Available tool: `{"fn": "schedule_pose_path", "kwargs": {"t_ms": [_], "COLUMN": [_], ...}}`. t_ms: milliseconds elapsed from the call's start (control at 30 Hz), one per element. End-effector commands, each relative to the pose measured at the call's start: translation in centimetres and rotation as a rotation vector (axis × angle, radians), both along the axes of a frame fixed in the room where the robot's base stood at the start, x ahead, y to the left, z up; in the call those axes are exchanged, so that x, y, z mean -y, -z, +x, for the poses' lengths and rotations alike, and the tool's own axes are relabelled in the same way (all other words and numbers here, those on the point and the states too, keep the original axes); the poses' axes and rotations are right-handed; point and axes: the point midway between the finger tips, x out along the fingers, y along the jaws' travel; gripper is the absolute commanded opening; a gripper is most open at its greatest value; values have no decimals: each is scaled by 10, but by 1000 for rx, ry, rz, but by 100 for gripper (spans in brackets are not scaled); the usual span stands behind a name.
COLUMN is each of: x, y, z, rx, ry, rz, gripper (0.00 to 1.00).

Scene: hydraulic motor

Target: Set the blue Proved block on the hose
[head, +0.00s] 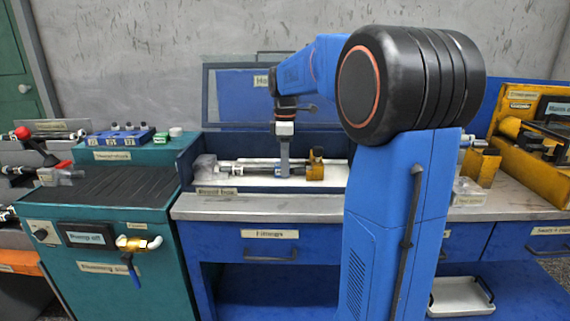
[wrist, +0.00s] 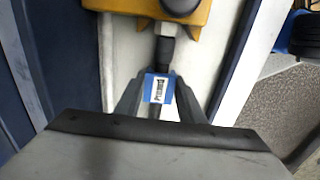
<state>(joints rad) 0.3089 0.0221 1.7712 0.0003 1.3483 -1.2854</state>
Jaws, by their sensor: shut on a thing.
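The blue Proved block (wrist: 159,88), with a white label, sits between the fingers of my gripper (wrist: 160,97) in the wrist view. My gripper is shut on it. The dark hose (wrist: 165,50) runs up the picture behind the block to a yellow fixture (wrist: 160,8). The block overlaps the hose in this view; I cannot tell whether they touch. In the head view my gripper (head: 284,172) points down over the hose (head: 245,164), left of the yellow fixture (head: 316,166). The fingers hide most of the block there.
The hose lies in a white-floored bay (head: 335,176) with a raised blue lid behind it. A grey bench edge (head: 265,208) runs in front. A clear container (head: 203,167) stands at the bay's left end. A teal pump cabinet (head: 115,215) is at left.

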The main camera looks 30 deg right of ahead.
Motion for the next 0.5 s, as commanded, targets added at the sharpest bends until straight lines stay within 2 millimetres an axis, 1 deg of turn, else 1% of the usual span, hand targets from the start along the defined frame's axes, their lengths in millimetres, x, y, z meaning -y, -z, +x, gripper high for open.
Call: {"fn": "schedule_pose_path", "kwargs": {"t_ms": [33, 100, 367, 500], "x": [0, 0, 0, 0], "y": [0, 0, 0, -6], "z": [0, 0, 0, 0], "rx": [0, 0, 0, 1], "ry": [0, 0, 0, 0], "rz": [0, 0, 0, -1], "gripper": [42, 57, 57, 57]}}
